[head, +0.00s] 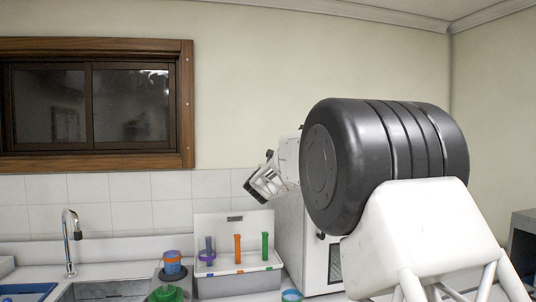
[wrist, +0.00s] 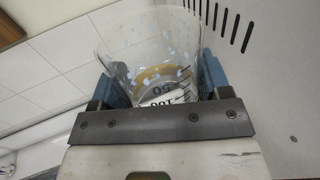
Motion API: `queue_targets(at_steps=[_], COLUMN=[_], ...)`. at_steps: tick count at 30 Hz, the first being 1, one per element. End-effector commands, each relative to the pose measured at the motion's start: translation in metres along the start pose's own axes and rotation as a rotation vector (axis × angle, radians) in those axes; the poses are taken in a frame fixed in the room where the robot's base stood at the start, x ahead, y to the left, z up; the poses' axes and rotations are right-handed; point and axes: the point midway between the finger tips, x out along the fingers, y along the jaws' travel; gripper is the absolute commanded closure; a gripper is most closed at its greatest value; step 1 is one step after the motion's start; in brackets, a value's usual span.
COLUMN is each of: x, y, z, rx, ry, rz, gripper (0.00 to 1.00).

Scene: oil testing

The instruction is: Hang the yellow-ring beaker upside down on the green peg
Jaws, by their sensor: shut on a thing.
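My gripper (wrist: 160,88) is shut on a clear beaker (wrist: 140,45) with a yellowish band near its base and dark volume marks, its sides between the two blue fingers. The beaker's open rim faces up and away in the wrist view. In the head view my gripper (head: 262,184) is raised and tilted, above the rack; the beaker cannot be made out there. The green peg (head: 265,246) stands bare at the right of the peg rack (head: 230,287), below my gripper.
An orange peg (head: 237,246) stands bare in the rack; a clear beaker with a purple ring (head: 207,256) is at the left peg. Orange-and-blue items (head: 172,262) and a green item (head: 167,293) stand left of the rack. A white cabinet (head: 315,250) stands close on the right.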

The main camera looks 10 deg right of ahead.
Motion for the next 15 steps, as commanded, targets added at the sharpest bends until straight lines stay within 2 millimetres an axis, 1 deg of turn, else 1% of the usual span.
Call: queue_targets(at_steps=[1,6,9,12,15], x=[0.004,0.012,0.014,0.015,0.015], y=[0.002,0.004,0.005,0.006,0.006], z=[-0.019,-0.078,-0.106,-0.129,-0.145], rx=[-0.001,-0.006,-0.009,-0.012,-0.014], ry=[0.003,0.004,0.002,0.001,-0.001], rz=[-0.016,-0.078,-0.11,-0.136,-0.155], gripper=[0.53,0.53,0.53,0.53,0.53])
